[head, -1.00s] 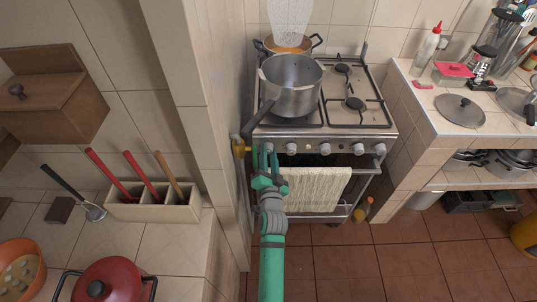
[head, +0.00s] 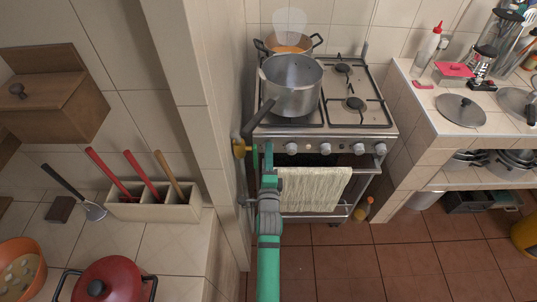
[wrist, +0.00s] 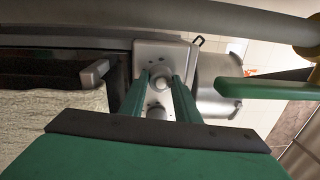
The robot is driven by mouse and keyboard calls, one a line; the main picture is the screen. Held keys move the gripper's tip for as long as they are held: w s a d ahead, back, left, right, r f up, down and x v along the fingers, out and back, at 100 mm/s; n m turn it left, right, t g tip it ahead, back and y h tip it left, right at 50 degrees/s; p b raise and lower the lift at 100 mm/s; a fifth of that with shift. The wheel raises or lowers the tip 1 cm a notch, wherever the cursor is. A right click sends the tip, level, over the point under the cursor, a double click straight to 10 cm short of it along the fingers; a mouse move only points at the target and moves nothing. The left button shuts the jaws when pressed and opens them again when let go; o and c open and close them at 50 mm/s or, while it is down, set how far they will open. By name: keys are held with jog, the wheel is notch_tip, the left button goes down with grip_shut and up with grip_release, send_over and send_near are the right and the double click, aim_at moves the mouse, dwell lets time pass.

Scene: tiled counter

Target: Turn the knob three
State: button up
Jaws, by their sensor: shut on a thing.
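The stove's front panel (head: 341,137) carries a row of pale round knobs, among them a knob (head: 291,148), another knob (head: 325,148) and one farther right (head: 358,148). No numbers are readable on them. My gripper (head: 268,150) is at the left end of this row, its green fingers pointing at the panel. In the wrist view, the fingers (wrist: 168,84) are shut on a round metal knob (wrist: 159,82), which shows between their tips. In the head view this leftmost knob is mostly hidden by the fingers. I cannot tell its turned angle.
A large metal pot (head: 291,88) stands on the front left burner, its dark handle reaching over the panel above my gripper. A cream towel (head: 314,188) hangs just right of my arm. A yellow valve (head: 239,148) and the wall are close on the left.

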jog(key=shift+m, duration=0.6)
jog(key=o, duration=1.1)
jog(key=shift+c, duration=0.2)
jog(key=s, duration=1)
jog(key=shift+s+f, duration=0.35)
jog(key=shift+s, duration=0.05)
